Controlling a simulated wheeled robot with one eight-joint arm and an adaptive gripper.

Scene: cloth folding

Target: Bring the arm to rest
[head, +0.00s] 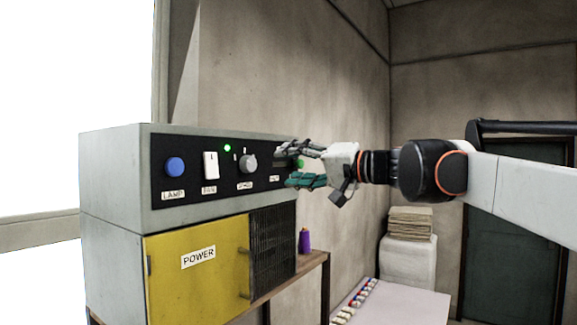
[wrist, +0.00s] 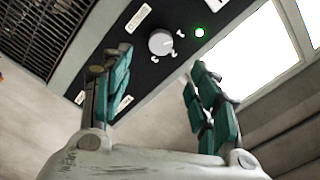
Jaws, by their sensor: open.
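My gripper (head: 290,165) is in front of the right part of the control panel in the head view. In the wrist view my gripper (wrist: 160,85) shows two teal-padded fingers spread apart with nothing between them. Beyond them is a grey round knob (wrist: 160,42) on the black panel. The knob also shows in the head view (head: 248,163), to the left of the fingertips. The fingers hide part of the panel's right end. I cannot tell whether a fingertip touches the panel.
A grey cabinet (head: 105,190) with a yellow POWER door (head: 195,275) stands on a wooden table (head: 318,262). Its panel has a blue button (head: 175,167), a white switch (head: 210,165) and a lit green light (head: 227,148). A purple spool (head: 304,241) and a pale table (head: 400,305) are nearby.

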